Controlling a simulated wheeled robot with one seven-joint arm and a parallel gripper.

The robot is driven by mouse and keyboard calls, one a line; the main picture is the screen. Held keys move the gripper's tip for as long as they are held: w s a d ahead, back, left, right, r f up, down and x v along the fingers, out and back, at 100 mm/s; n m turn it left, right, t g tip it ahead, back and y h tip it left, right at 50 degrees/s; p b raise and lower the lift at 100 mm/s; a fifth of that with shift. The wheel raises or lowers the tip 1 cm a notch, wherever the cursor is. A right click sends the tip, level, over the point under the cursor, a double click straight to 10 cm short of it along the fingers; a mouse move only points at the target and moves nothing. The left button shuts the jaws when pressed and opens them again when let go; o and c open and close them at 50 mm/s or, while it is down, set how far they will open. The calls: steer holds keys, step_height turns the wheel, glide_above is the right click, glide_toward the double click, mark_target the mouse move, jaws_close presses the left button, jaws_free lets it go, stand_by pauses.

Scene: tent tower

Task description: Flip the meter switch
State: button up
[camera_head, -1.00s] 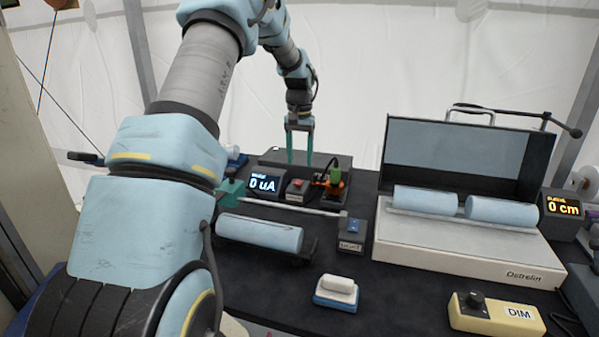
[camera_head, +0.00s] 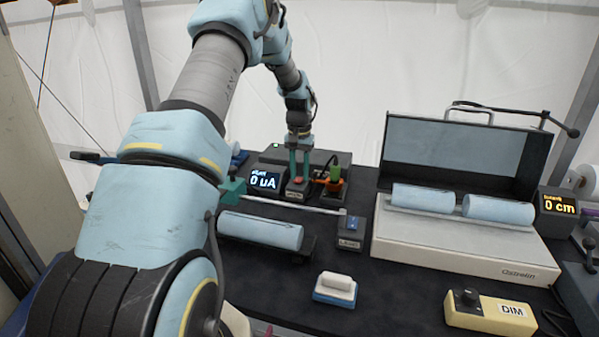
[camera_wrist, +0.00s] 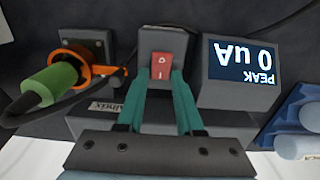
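The meter switch (camera_wrist: 161,66) is a red rocker on a small grey box, just beside the meter display (camera_head: 264,180) reading "0 uA". The display also shows upside down in the wrist view (camera_wrist: 242,62). My gripper (camera_head: 299,176) points down over the switch box, its teal fingers partly closed with a gap between them. In the wrist view my gripper's fingertips (camera_wrist: 161,76) stand on either side of the red rocker. Nothing is held. I cannot tell whether the tips touch the box.
A green plug in an orange ring (camera_head: 334,178) stands close to the right of the switch box. A light-blue cylinder (camera_head: 260,230) and a metal rod lie in front. A large device with a raised lid (camera_head: 455,160) stands right. A blue-and-white block (camera_head: 335,288) sits nearer.

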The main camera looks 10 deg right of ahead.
jaws_close()
steer(key=b, duration=0.2)
steer(key=t+b, duration=0.1)
steer(key=b, duration=0.1)
steer(key=shift+s+a+f+t+h, duration=0.1)
steer(key=shift+s+f+t+h, duration=0.2)
steer(key=shift+h, duration=0.1)
steer(key=b, duration=0.2)
steer(key=t+b, duration=0.1)
steer(key=b, duration=0.1)
steer(key=shift+s+a+r+t+h, duration=0.1)
steer(key=shift+r+t+h, duration=0.05)
steer(key=shift+t+h, duration=0.2)
steer(key=shift+s+r+t+h+b, duration=0.1)
steer(key=shift+r+t+h+b, duration=0.15)
steer(key=shift+t+b, duration=0.3)
steer(key=shift+r, duration=0.1)
steer(key=shift+o, duration=2.2)
jaws_free()
